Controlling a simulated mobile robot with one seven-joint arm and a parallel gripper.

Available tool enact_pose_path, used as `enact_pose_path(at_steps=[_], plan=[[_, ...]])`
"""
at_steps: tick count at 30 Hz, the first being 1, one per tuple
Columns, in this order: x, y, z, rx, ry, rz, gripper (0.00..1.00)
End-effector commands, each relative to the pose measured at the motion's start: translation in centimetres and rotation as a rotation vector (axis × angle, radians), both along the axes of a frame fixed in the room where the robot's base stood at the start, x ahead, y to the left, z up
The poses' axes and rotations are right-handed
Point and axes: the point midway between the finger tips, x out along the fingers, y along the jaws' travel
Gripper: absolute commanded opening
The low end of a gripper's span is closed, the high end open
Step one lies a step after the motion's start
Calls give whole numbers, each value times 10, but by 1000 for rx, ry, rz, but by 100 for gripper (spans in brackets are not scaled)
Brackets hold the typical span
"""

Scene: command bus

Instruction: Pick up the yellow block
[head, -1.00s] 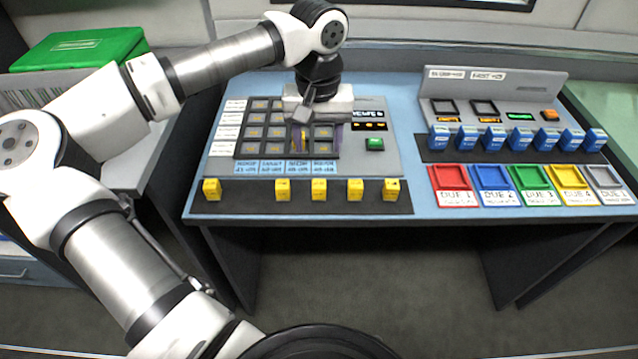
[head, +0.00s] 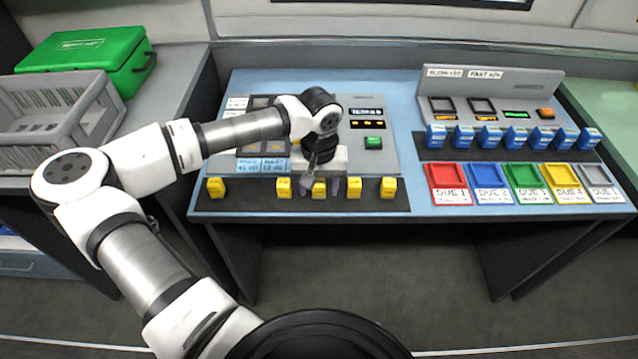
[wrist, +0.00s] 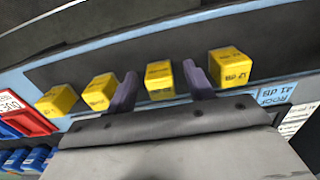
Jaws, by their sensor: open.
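Several small yellow blocks stand in a row on a dark strip along the front of the left console panel, among them a far-left block (head: 216,188) and a far-right block (head: 388,187). My gripper (head: 320,186) is over this row with its purple fingers pointing down. In the wrist view, the open gripper (wrist: 161,86) has one finger on each side of a yellow block (wrist: 159,80), with gaps between finger and block. The same yellow block shows in the head view (head: 319,190), partly behind the fingers. Neighbouring blocks stand just outside both fingers.
The panel's key grid (head: 262,130) is partly hidden by my arm. A green button (head: 373,142) is right of my gripper. Blue blocks (head: 515,137) and coloured trays (head: 489,184) occupy the right side. A grey crate (head: 55,115) and green case (head: 90,60) are at left.

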Motion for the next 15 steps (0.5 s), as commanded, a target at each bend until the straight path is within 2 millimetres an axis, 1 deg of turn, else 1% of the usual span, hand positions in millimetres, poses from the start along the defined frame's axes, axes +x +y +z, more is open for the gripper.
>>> enact_pose_path(at_steps=[6,7,15], plan=[[0,0,-2,0,-1,0,53],[0,0,-2,0,-1,0,51],[0,0,-2,0,-1,0,16]])
